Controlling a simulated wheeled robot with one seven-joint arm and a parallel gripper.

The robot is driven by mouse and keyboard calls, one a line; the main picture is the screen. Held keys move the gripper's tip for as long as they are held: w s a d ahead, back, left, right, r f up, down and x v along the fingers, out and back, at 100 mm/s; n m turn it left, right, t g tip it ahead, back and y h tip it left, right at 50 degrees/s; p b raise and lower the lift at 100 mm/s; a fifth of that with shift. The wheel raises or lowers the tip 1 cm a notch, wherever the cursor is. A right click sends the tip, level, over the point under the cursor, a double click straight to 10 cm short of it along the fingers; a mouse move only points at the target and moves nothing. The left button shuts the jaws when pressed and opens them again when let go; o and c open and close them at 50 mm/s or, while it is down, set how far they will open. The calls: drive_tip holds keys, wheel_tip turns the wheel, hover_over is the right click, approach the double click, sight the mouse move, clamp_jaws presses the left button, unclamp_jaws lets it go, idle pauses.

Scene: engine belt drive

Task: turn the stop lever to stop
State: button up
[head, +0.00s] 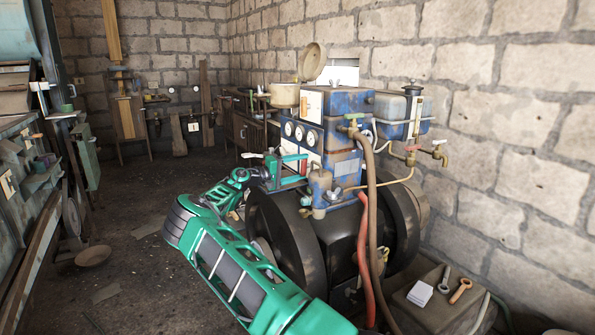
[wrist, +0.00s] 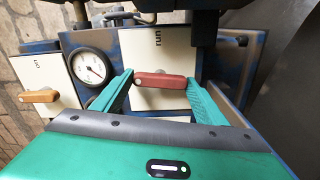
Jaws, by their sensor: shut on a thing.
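The stop lever, a short red handle (wrist: 165,80), lies crosswise on a white plate (wrist: 155,50) marked "run" in the wrist view. A pale pivot dot shows at its left end. My gripper (wrist: 163,88) has one green finger at each end of the red handle and is shut on it. In the head view my gripper (head: 288,168) is against the front of the blue engine (head: 341,168), and the lever is mostly hidden there. Any "stop" marking is not visible.
A second white plate marked "run" with an orange handle (wrist: 40,96) is at left in the wrist view, beside a round gauge (wrist: 90,66). Dark flywheels (head: 290,240), a brown hose (head: 371,230) and a red hose (head: 363,260) are close to my arm. Open floor lies left.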

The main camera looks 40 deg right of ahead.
drive_tip(key=shift+w+a+f+n, duration=0.1)
drive_tip(key=shift+f+n, duration=0.05)
drive_tip(key=shift+n, duration=0.4)
drive_tip(key=shift+w+a+f+n, duration=0.1)
drive_tip(key=shift+n, duration=0.45)
drive_tip(key=o, duration=1.1)
drive_tip(key=shift+c, duration=0.2)
drive_tip(key=shift+s+d, duration=0.1)
drive_tip(key=shift+r, duration=0.1)
drive_tip(key=v, duration=1.1)
drive_tip(key=shift+d, duration=0.1)
